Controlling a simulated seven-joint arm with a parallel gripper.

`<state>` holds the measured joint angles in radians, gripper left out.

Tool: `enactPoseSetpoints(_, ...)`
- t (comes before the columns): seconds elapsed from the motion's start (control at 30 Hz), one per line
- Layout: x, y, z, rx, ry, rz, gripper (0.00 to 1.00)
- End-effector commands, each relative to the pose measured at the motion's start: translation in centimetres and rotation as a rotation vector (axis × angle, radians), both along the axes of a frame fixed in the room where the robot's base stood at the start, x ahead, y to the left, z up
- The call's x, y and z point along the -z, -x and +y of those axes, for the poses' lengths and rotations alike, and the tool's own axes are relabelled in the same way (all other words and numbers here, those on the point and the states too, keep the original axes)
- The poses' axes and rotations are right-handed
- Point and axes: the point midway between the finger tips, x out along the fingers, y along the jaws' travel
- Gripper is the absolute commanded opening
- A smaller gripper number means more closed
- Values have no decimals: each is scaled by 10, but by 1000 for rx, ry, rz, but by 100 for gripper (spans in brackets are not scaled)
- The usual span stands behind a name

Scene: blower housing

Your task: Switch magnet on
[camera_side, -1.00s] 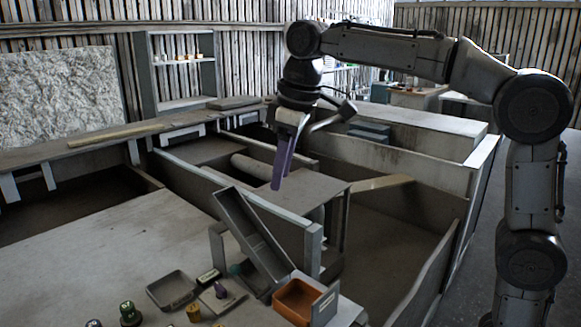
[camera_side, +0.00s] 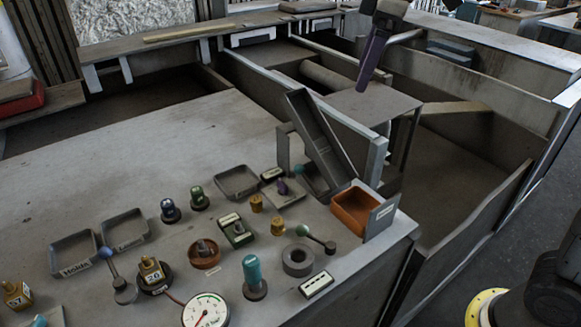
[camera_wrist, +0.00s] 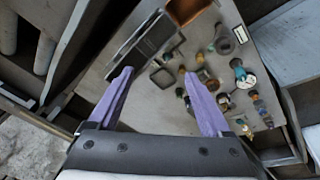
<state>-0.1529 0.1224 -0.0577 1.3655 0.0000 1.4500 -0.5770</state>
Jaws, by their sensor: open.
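My gripper (camera_side: 372,58) has purple fingers pointing down, high above the divided bins behind the table, well away from the controls. In the wrist view my gripper (camera_wrist: 158,73) shows its two fingers spread with nothing between them. I cannot read which control is the magnet's. On the table are a purple-knobbed switch (camera_side: 282,187) on a flat plate, a small green box (camera_side: 238,233) with labels, a blue-ball lever (camera_side: 106,254), a green-ball lever (camera_side: 304,231) and a teal upright handle (camera_side: 252,273). Their on or off settings are not clear.
An orange box (camera_side: 352,212) sits at the table's right edge beside a tilted grey chute (camera_side: 320,135). Grey trays (camera_side: 74,254), a ring (camera_side: 298,260), small brass pieces and a dial gauge (camera_side: 206,312) crowd the front. The table's back left is bare.

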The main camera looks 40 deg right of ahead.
Motion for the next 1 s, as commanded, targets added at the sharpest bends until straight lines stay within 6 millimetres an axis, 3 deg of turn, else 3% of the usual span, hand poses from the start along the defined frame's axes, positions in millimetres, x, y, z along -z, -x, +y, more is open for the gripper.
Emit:
enactPoseSetpoints(0.17, 22, -40, 20, -312, 76, 40, 82)
enactPoseSetpoints(0.33, 65, -82, 49, -596, 127, 104, 82)
enactPoseSetpoints(0.5, 115, -109, 77, -737, 141, 174, 82)
enactPoseSetpoints(0.7, 149, -117, 91, -761, 138, 227, 82)
enactPoseSetpoints(0.87, 162, -116, 94, -764, 137, 234, 82)
enactPoseSetpoints(1.0, 185, -115, 93, -763, 137, 236, 82)
